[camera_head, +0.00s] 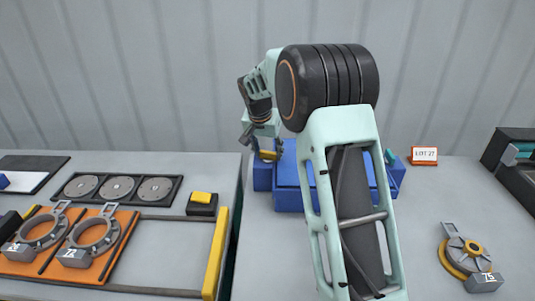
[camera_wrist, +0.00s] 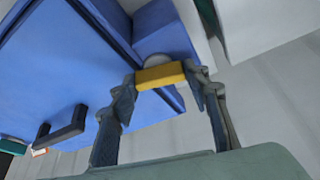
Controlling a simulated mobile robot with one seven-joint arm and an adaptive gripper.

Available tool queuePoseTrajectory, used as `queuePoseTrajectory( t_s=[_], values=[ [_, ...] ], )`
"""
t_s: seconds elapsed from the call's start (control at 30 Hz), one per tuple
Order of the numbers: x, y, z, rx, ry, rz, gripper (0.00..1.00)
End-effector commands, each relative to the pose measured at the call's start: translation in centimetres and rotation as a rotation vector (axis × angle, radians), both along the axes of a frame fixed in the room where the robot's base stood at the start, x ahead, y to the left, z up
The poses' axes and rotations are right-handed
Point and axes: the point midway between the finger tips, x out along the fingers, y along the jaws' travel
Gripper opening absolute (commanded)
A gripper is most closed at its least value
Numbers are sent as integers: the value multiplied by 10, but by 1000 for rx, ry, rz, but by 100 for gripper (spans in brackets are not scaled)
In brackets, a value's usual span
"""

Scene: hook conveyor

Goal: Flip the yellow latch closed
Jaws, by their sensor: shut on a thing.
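The yellow latch (camera_wrist: 161,76) shows in the wrist view between my gripper's two fingertips, at the edge of a blue case (camera_wrist: 75,70). My gripper (camera_wrist: 163,84) is shut on the latch, with one finger at each end of it. In the head view the latch (camera_head: 267,155) shows as a small yellow piece at the left end of the blue case (camera_head: 287,180), with my gripper (camera_head: 265,147) right at it. My arm hides much of the case's middle. The wrist view also shows a dark handle (camera_wrist: 60,131) on the case.
A LOT 27 sign (camera_head: 424,155) stands right of the case. A round part tagged 75 (camera_head: 466,254) lies at front right. At left are an orange board (camera_head: 122,240) with ring parts, a tray (camera_head: 170,201) of grey discs, a yellow button (camera_head: 202,198) and a yellow bar (camera_head: 215,255).

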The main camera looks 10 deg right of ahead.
Motion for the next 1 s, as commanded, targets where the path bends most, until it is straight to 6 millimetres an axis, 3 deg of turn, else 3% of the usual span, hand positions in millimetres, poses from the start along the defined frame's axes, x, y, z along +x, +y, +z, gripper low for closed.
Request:
queuePoseTrajectory(
  t_s=[0.4, 1.0],
  values=[
    [0, -2, 1, 1, -2, 233, 19],
    [0, -1, 1, -1, 0, 287, 19]
  ],
)
